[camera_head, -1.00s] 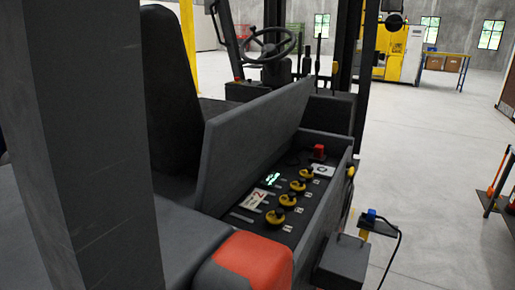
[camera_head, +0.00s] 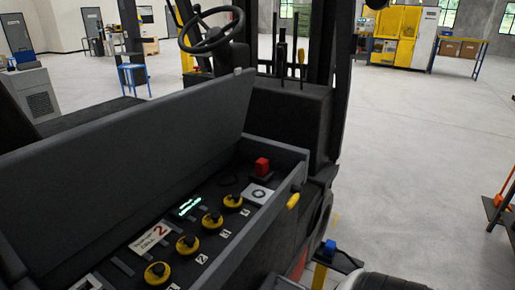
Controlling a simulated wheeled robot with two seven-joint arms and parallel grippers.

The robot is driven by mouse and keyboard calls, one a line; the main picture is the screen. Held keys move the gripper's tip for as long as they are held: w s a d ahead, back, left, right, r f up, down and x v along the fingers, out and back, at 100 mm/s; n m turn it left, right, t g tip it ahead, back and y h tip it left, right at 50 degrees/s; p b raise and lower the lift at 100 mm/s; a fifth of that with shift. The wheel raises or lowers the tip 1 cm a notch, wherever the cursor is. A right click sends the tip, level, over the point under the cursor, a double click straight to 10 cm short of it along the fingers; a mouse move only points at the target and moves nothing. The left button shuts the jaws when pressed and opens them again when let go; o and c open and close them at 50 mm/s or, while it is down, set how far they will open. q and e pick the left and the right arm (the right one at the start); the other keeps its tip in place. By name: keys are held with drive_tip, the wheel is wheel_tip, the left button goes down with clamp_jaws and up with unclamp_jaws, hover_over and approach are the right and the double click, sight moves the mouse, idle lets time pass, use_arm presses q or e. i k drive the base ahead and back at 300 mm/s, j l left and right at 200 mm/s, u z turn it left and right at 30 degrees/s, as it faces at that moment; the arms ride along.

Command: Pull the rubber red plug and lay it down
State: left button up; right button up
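The red plug (camera_head: 262,166) sits upright at the far end of the forklift's open battery compartment (camera_head: 285,205). It stands on a small dark base, and nothing is touching it. The raised dark cover (camera_head: 130,150) leans up along the compartment's left side. Several yellow-and-black round caps (camera_head: 187,244) run in a row in front of the plug, numbered beside them. A white card with a red 2 (camera_head: 150,238) and a lit green display (camera_head: 186,207) lie left of the row.
A blue connector (camera_head: 329,248) sits on a yellow post just right of the forklift. The steering wheel (camera_head: 210,30) is beyond the cover. Open concrete floor (camera_head: 420,150) lies to the right.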

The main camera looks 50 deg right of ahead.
sight(262, 165)
drive_tip(key=k+l, duration=0.1)
drive_tip(key=l, duration=0.45)
drive_tip(key=k+l, duration=0.1)
drive_tip(key=l, duration=0.95)
drive_tip(key=k+u, duration=0.05)
